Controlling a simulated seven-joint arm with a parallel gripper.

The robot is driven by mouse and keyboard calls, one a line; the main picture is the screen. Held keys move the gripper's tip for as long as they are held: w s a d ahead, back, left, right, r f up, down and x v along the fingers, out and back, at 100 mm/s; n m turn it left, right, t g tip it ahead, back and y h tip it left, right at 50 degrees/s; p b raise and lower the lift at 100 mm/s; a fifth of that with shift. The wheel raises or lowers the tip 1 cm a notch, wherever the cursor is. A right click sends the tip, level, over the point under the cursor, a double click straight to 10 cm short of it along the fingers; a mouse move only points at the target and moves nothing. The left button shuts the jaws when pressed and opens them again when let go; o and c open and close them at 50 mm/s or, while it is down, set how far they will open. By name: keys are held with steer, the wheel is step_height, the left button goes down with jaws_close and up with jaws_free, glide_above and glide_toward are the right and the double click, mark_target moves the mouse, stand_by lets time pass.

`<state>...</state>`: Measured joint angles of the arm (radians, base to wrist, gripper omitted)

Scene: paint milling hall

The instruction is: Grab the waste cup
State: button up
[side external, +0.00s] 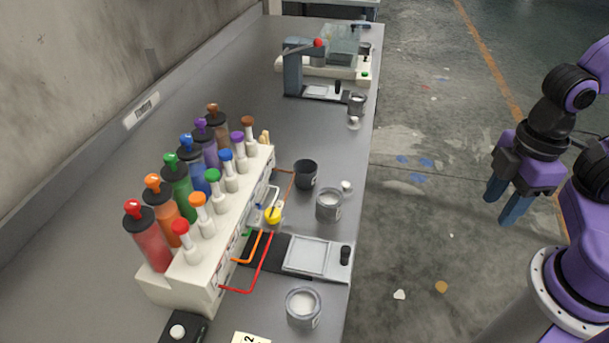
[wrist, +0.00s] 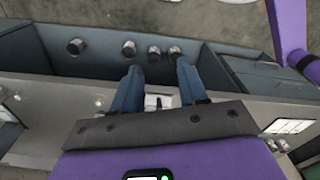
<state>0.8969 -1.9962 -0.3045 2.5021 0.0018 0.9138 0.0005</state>
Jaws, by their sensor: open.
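A dark, open cup (side external: 306,174) with a small pale label stands upright on the bench, right of the bottle rack, in the side view. It looks like the waste cup, but I cannot read its label. My gripper (side external: 502,206) is open and empty. It hangs over the floor to the right of the bench, well apart from the cup, with its fingers pointing down. In the wrist view my two blue fingers (wrist: 158,68) are spread with nothing held between them. I cannot make out the dark cup there.
A grey tin with pale contents (side external: 329,205) stands close to the dark cup; another tin (side external: 302,307) is nearer the camera. A rack (side external: 205,250) of colored bottles stands left. A scale (side external: 310,256) lies in front. Bent colored tubes (side external: 262,262) reach out from the rack.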

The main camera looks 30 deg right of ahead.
steer(key=o, duration=0.9)
steer(key=shift+c, duration=0.2)
steer(key=shift+w+a, duration=0.1)
steer(key=m, duration=2.2)
glide_above(305, 169)
steer(key=s+a, duration=0.2)
steer(key=f, duration=1.3)
steer(key=shift+d, duration=0.25)
steer(key=shift+s+d+f, duration=0.1)
steer(key=shift+d+f, duration=0.05)
steer(key=shift+f, duration=2.55)
